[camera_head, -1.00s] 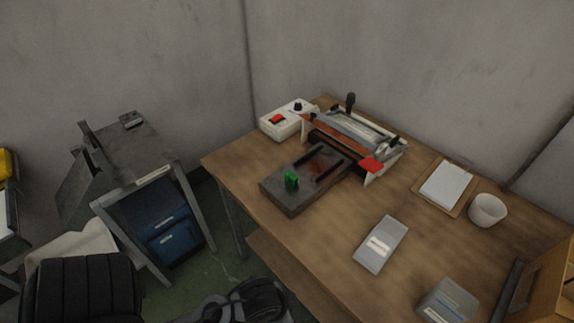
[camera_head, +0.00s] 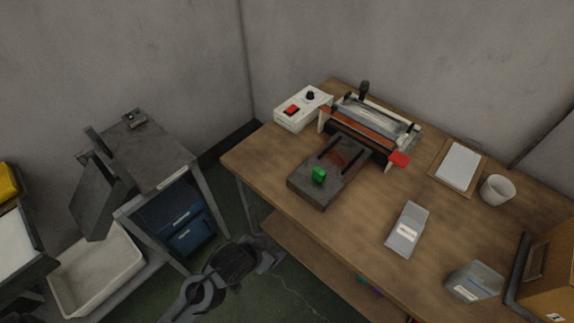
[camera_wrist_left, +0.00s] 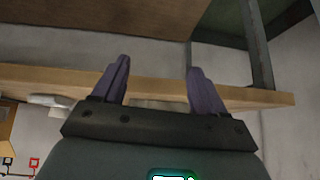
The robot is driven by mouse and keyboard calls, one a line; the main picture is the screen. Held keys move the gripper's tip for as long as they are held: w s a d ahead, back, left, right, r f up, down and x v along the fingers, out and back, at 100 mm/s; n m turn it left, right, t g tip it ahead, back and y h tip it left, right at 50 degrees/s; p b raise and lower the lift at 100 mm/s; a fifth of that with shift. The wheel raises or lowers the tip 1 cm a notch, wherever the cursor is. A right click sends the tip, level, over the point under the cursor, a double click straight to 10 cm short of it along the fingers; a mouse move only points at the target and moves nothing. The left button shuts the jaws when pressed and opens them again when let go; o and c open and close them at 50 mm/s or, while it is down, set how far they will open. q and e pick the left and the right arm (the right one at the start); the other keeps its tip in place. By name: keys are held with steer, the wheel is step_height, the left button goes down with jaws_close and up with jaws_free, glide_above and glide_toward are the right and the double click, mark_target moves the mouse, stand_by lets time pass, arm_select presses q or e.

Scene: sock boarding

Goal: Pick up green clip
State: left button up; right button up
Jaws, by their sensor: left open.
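The small green clip (camera_head: 318,175) stands on the front end of a dark block fixture (camera_head: 307,188) on the wooden table. My left gripper (camera_head: 268,252) is in the lower middle of the head view, in front of and to the left of the table, apart from the clip. In the left wrist view its two purple-grey fingers (camera_wrist_left: 158,68) are spread with nothing between them, and the table edge (camera_wrist_left: 240,97) lies beyond them. The clip is not visible in the wrist view. My right gripper is not in view.
Behind the block stand a roller machine (camera_head: 370,125) and a white control box (camera_head: 303,108) with a red switch. A grey device (camera_head: 406,229), a clipboard (camera_head: 459,166) and a white cup (camera_head: 497,190) lie to the right. A metal stand (camera_head: 150,160) is at left.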

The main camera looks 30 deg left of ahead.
mark_target(320, 170)
arm_select(q)
steer(key=w+r+t+p, duration=0.1)
steer(key=w+r+t, duration=0.1)
steer(key=w, duration=0.5)
steer(key=w+r+t+h+p, duration=0.1)
steer(key=w+r+t, duration=0.1)
steer(key=w, duration=0.6)
steer(key=w+d+r+t+p, duration=0.1)
steer(key=w+r+t, duration=0.1)
steer(key=w, duration=0.5)
steer(key=shift+w+r+h+p, duration=0.25)
steer(key=shift+r+h+p, duration=0.05)
steer(key=shift+r, duration=0.45)
steer(key=shift+a+r+b+x, duration=0.15)
steer(key=shift+b+x, duration=0.1)
steer(key=shift+x, duration=1.05)
steer(key=shift+a+r+b+x, duration=0.15)
steer(key=shift+b+x, duration=0.1)
steer(key=shift+x, duration=1.05)
steer(key=shift+w+d+f, duration=0.1)
steer(key=shift+w+f, duration=0.05)
steer(key=shift+w, duration=0.2)
steer(key=c, duration=1)
